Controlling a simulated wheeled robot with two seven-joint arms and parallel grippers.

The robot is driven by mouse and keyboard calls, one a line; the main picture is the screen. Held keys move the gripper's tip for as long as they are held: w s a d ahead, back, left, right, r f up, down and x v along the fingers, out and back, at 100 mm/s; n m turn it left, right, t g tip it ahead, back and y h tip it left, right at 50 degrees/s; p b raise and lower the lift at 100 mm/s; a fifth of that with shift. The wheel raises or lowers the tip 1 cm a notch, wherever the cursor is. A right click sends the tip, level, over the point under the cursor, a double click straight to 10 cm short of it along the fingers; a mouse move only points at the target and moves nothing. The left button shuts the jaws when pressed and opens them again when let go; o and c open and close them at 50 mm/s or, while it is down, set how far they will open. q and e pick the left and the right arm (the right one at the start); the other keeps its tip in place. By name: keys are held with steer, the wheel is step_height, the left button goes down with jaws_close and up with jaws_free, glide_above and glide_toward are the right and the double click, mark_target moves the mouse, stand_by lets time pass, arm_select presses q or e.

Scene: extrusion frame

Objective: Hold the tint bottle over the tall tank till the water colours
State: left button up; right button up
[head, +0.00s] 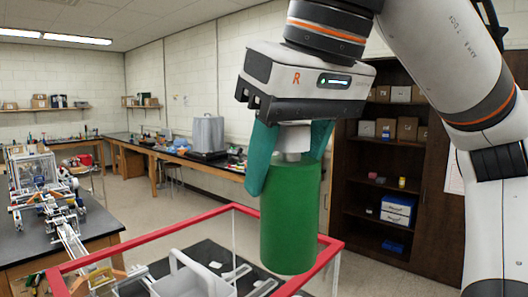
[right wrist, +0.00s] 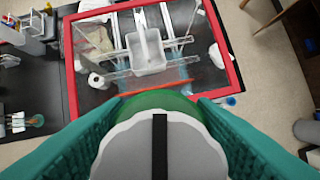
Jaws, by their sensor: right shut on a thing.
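The tint bottle seems to be the green cylinder (head: 290,220) with a pale cap. It hangs upright in my right gripper (head: 290,165), whose teal fingers are shut on its upper part. The right wrist view shows its pale top (right wrist: 130,150) with a dark strip, between both fingers. A red-rimmed open frame (head: 150,236) with see-through sides stands below and behind the bottle; I cannot tell whether this is the tall tank. No water or colour in it can be made out. My left gripper is not in view.
Inside the red rim is a white bin (right wrist: 145,50) among pale rails. A black bench (head: 90,228) with white apparatus stands at the left, a dark shelf cabinet (head: 375,200) at the right. Open floor (head: 150,205) lies between the benches.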

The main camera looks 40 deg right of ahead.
steer(key=shift+w+a, duration=0.1)
steer(key=shift+w, duration=0.1)
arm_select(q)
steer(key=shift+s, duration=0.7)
arm_select(e)
steer(key=w+a+f, duration=0.2)
steer(key=w, duration=1.2)
steer(key=shift+w+f, duration=0.4)
stand_by(1.0)
steer(key=shift+s+d+r, duration=0.35)
steer(key=shift+s, duration=2)
steer(key=shift+s+d+r, duration=0.3)
steer(key=shift+s, duration=2.1)
steer(key=shift+s+d+r, duration=0.35)
steer(key=shift+s, duration=2)
steer(key=shift+w, duration=0.1)
